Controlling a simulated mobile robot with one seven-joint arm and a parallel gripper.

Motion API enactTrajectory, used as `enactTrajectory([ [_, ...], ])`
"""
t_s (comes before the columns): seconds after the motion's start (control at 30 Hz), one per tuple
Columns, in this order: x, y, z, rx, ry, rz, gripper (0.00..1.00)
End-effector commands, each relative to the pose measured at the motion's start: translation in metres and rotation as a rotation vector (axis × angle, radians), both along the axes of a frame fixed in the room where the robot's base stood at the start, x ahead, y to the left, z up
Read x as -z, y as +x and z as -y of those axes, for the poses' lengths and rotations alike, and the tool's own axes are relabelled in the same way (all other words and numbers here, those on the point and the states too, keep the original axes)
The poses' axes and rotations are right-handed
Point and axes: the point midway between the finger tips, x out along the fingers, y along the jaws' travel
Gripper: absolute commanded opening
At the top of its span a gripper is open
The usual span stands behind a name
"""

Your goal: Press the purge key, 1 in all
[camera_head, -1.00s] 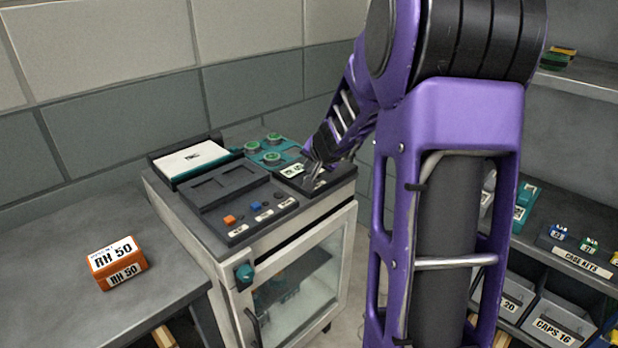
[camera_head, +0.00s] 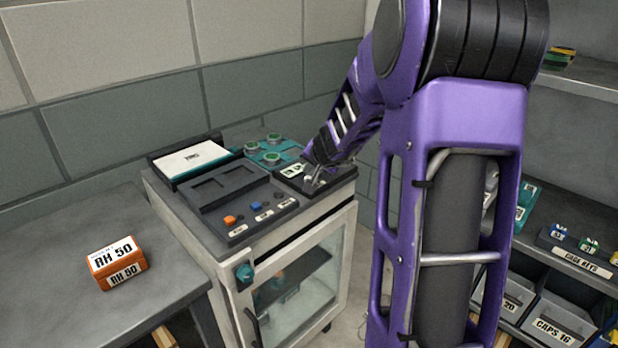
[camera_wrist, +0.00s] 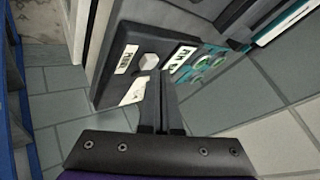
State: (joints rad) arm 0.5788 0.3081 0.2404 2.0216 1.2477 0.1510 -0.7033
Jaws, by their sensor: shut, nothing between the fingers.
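A pale grey, faceted key (camera_wrist: 149,61) stands on a dark panel (camera_wrist: 112,88) in the wrist view. A white label beside it (camera_wrist: 126,59) appears to read PURGE, though it is small and blurred. The panel also shows in the head view (camera_head: 335,181), on the right end of the cabinet top. My gripper (camera_wrist: 158,74) is shut and empty, its fingertips close to the key in the wrist view. I cannot tell whether they touch it. In the head view my gripper (camera_head: 316,181) is over the panel and partly hides it.
A control strip with an orange button (camera_head: 230,220) and a blue button (camera_head: 255,206) lies at the cabinet's front. Green round parts (camera_head: 272,158) sit on a teal plate behind. A white-topped tray (camera_head: 192,159) is at the back left. An orange box (camera_head: 118,263) rests on the left bench.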

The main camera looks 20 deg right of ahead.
Motion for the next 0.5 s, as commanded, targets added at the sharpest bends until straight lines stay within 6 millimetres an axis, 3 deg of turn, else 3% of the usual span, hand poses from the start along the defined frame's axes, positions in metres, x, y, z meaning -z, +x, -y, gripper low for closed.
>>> enactTrajectory([
  [0.5,0.0053,0.0002,0.0002,0.0,0.001,0.001,0.0],
])
